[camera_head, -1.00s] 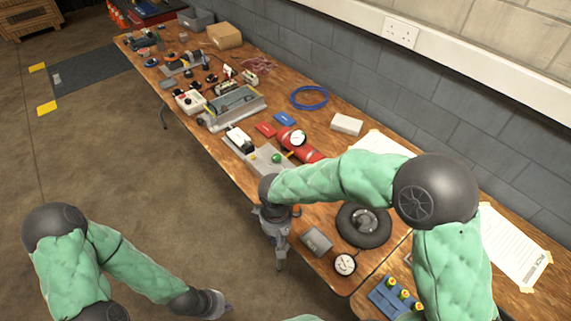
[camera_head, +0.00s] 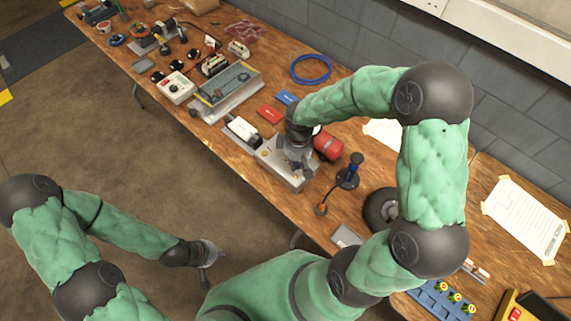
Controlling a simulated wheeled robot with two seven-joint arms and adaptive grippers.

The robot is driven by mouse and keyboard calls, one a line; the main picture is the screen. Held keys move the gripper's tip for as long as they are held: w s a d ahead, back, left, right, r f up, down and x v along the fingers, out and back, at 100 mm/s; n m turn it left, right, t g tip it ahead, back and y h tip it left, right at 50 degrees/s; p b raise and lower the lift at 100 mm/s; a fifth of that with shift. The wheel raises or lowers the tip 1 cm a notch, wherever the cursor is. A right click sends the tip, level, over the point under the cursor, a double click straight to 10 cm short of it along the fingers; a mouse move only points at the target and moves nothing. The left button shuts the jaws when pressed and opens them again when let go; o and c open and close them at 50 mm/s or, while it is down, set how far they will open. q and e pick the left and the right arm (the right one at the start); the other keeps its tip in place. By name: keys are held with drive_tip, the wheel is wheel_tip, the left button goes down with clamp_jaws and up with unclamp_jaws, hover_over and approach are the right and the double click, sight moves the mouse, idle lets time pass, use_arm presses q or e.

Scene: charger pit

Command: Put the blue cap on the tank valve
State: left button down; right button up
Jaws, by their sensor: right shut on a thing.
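The gripper and wrist hide part of the plate and the near end of the tank. I cannot pick out the tank valve or the blue cap with certainty. A black upright item with a blue part (camera_head: 351,170) stands to the right of the tank. My left gripper (camera_head: 208,253) hangs over the floor, away from the bench; its finger opening is unclear.
A blue hose ring (camera_head: 310,69), red card (camera_head: 270,114) and blue card (camera_head: 287,98) lie behind the plate. A black wheel (camera_head: 380,210) lies to the right, partly behind my arm. A blue tray (camera_head: 430,300) with several yellow-green pieces sits at the bottom right.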

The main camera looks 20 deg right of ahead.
sight(296, 175)
drive_tip(key=shift+w+d+f, duration=0.1)
drive_tip(key=shift+w+d, duration=0.1)
drive_tip(key=shift+s+f+b, duration=0.1)
drive_tip(key=shift+f+b, duration=1.7)
drive_tip(key=shift+f, duration=0.4)
drive_tip(key=shift+f+b, duration=1.1)
drive_tip(key=shift+f, duration=0.25)
drive_tip(key=o, duration=0.8)
drive_tip(key=shift+o, duration=0.2)
wheel_tip(296, 175, up, 12)
drive_tip(key=shift+r, duration=0.1)
